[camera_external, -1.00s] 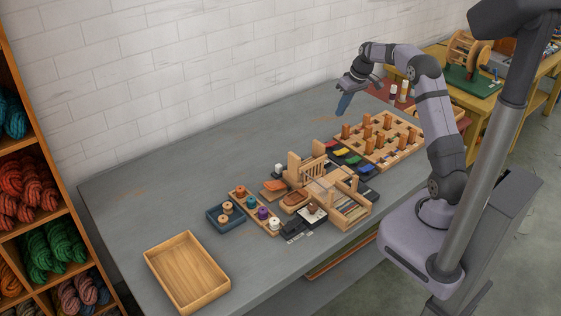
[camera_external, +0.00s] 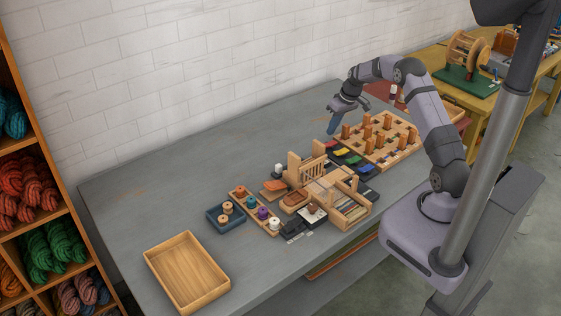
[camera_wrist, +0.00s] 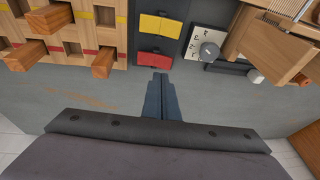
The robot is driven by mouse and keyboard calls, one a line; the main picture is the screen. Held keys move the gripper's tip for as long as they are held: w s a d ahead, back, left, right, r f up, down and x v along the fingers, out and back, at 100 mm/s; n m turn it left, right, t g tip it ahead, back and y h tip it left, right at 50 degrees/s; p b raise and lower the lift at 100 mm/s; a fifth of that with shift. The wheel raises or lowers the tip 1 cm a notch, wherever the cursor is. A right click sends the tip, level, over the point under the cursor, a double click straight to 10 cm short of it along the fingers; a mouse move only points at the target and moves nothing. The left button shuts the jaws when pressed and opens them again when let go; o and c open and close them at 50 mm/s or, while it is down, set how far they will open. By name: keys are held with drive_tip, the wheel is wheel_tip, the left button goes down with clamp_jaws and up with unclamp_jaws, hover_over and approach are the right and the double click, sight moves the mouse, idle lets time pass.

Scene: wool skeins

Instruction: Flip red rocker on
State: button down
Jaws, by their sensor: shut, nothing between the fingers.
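The red rocker (camera_wrist: 153,59) is at the near end of a dark strip in the wrist view, with a yellow rocker (camera_wrist: 160,27) just beyond it. In the external view the red rocker (camera_external: 331,144) is at the wall-side end of a row with yellow, green and blue rockers. I cannot tell which way the red rocker is tilted. My gripper (camera_wrist: 160,76) is shut and empty, its blue-grey fingers pointing down. The fingertips appear just short of the red rocker on its wall side, apparently above the table; the gripper also shows in the external view (camera_external: 330,132).
A wooden board with upright pegs (camera_wrist: 104,62) stands left of the rockers in the wrist view. A plate with a grey knob (camera_wrist: 208,50) and a wooden loom (camera_wrist: 265,40) are to the right. Bare table lies toward the wall. A wooden tray (camera_external: 165,275) is far left.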

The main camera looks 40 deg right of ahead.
sight(327, 146)
drive_tip(key=shift+a+f+p, duration=0.3)
drive_tip(key=shift+f+p, duration=0.05)
drive_tip(key=shift+f, duration=0.65)
drive_tip(key=shift+a+f+p, duration=0.3)
drive_tip(key=shift+f, duration=0.65)
drive_tip(key=shift+a+f+b, duration=0.45)
drive_tip(key=shift+f+b, duration=0.35)
drive_tip(key=shift+b, duration=0.35)
drive_tip(key=shift+r+p, duration=0.3)
drive_tip(key=shift+d, duration=0.2)
drive_tip(key=shift+d+r, duration=0.2)
drive_tip(key=shift+d, duration=0.4)
